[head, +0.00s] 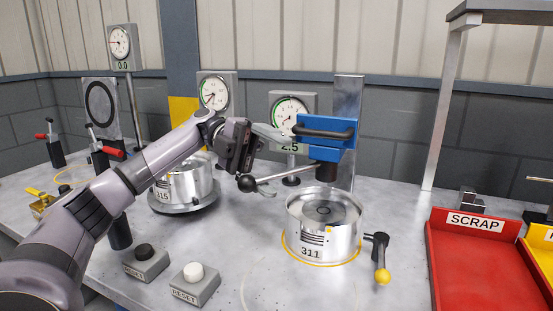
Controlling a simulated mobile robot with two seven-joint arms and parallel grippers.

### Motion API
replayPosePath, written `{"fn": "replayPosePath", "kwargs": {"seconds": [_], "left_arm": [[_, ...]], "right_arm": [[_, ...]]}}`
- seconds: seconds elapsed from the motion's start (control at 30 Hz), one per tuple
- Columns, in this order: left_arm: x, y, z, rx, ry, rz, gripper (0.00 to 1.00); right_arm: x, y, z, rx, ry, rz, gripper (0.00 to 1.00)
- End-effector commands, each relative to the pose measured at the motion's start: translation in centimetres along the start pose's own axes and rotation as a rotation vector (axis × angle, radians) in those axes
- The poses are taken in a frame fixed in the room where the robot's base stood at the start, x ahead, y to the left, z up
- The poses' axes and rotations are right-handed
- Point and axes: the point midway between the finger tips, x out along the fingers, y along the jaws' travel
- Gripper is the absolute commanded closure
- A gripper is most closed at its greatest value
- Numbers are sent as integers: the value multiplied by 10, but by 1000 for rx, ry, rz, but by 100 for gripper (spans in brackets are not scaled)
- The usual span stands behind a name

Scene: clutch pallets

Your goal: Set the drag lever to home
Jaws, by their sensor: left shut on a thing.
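A blue head (327,128) with a black bar handle (326,133) sits on a grey upright post. My left gripper (284,139) reaches in from the left, its fingertips at the left end of this handle, and is shut on it; the exact contact is hard to see. A shorter black lever with a yellow knob (382,276) stands at the right of the round clutch marked 311 (323,225). Which lever is the drag lever is not labelled. My right gripper is not in view.
A second clutch marked 315 (184,187) stands behind my left arm. Dial gauges (289,108) stand at the back; one display reads 2.5. A red SCRAP tray (476,265) is at the right.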

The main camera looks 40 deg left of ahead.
Motion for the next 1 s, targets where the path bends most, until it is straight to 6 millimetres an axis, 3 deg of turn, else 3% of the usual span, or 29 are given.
{"fn": "replayPosePath", "kwargs": {"seconds": [0.03,0.47,0.53,1.0], "left_arm": [[-10,-13,-4,19,-8,-20,37],[-40,-8,-6,19,-9,-19,53],[-45,-7,-6,19,-9,-19,62],[-50,2,-5,14,0,-13,62]], "right_arm": [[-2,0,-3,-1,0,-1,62],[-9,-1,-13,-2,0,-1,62],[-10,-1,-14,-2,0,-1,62],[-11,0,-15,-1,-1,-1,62]]}}
